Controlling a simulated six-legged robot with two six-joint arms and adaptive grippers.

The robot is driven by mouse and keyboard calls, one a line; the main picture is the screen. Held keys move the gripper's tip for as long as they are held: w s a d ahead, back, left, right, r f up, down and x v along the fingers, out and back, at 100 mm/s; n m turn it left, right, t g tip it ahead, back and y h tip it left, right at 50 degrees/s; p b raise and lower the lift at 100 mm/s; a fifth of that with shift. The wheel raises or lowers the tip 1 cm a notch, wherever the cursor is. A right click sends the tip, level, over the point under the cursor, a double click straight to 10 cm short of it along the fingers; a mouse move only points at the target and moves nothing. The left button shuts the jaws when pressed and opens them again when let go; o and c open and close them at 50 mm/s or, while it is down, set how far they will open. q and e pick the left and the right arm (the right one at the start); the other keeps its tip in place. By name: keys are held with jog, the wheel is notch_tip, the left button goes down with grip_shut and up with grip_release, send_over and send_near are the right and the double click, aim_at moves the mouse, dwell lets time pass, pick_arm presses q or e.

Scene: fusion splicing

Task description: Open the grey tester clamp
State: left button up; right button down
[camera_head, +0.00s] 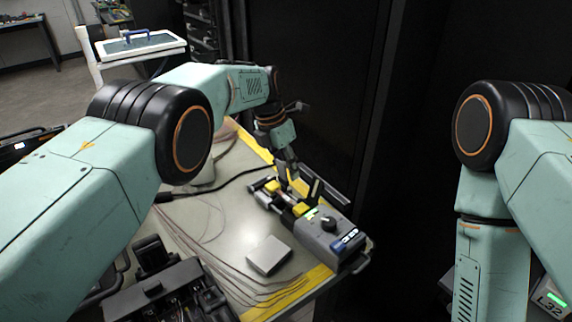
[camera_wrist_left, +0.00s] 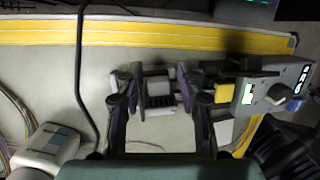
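The grey tester (camera_head: 327,232) stands on the bench's right side, with a dial, a green-lit display and yellow parts. It also shows at the right in the left wrist view (camera_wrist_left: 274,92). Its clamp end (camera_head: 269,192) points to the left and back. My left gripper (camera_head: 289,172) is over this end, pointing down. In the left wrist view, its dark fingers (camera_wrist_left: 157,82) are spread apart, with a grey block and black ridged part (camera_wrist_left: 160,101) showing between them. I cannot tell whether the fingers touch it. My right arm shows at the right, but its gripper is out of view.
A flat grey box (camera_head: 269,255) lies in front of the tester. Thin brown fibres (camera_head: 205,245) and a black cable (camera_head: 222,187) run across the bench. A black device (camera_head: 165,290) stands front left. Dark cabinets (camera_head: 310,75) close off the back.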

pick_arm(q)
jog(key=shift+o, duration=0.2)
jog(key=shift+w+r, duration=0.1)
jog(key=shift+r, duration=0.3)
jog(key=v, duration=1.1)
jog(key=shift+a+r, duration=0.1)
jog(key=shift+r, duration=0.1)
jog(key=shift+c, duration=0.5)
